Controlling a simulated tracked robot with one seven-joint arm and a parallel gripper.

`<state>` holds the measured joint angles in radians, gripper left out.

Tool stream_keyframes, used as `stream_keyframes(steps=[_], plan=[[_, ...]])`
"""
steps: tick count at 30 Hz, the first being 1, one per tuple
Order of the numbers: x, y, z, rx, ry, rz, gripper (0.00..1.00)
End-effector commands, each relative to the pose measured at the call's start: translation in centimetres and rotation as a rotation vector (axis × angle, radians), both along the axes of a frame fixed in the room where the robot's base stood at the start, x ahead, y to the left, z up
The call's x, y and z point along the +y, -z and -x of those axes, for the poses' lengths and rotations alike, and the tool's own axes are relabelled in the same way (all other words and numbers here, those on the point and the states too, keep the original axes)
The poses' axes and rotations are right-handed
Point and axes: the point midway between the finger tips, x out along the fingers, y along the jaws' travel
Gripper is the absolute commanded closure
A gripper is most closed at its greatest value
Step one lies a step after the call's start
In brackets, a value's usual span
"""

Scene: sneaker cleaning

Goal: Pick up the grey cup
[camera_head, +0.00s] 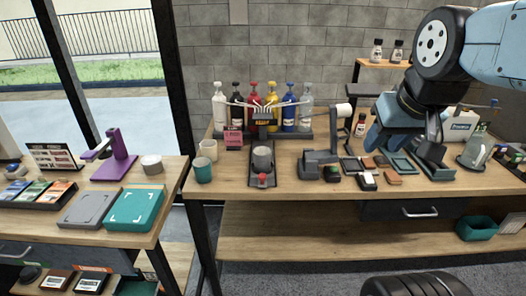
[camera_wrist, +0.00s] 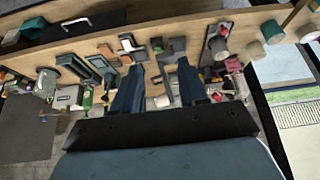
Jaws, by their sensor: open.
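The grey cup (camera_head: 262,158) stands upright on a dark stand with a red knob on the left part of the wooden workbench. It also shows small at the upper right of the wrist view (camera_wrist: 220,48). My gripper (camera_head: 402,150) is above the right part of the bench, well to the right of the cup. In the wrist view, its two blue fingers (camera_wrist: 160,68) are apart with nothing held between them.
A teal cup (camera_head: 203,171) and a beige cup (camera_head: 208,150) stand left of the grey cup. A rack of several pump bottles (camera_head: 271,104) is behind it. A grey device (camera_head: 318,163) and several small blocks lie between cup and gripper. A side table (camera_head: 168,205) is at left.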

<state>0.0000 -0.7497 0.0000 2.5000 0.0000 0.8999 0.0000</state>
Motion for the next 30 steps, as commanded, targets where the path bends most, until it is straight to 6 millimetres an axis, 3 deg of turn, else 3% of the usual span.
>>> stream_keyframes(steps=[10,17,26,30], plan=[[0.0,0.0,0.0,0.000,0.000,0.000,0.56],[-0.2,0.9,-0.6,0.059,-0.042,0.053,0.34],[-0.8,5.0,-3.4,0.326,-0.261,0.351,0.06],[-1.1,6.6,-5.1,0.442,-0.379,0.520,0.03]])
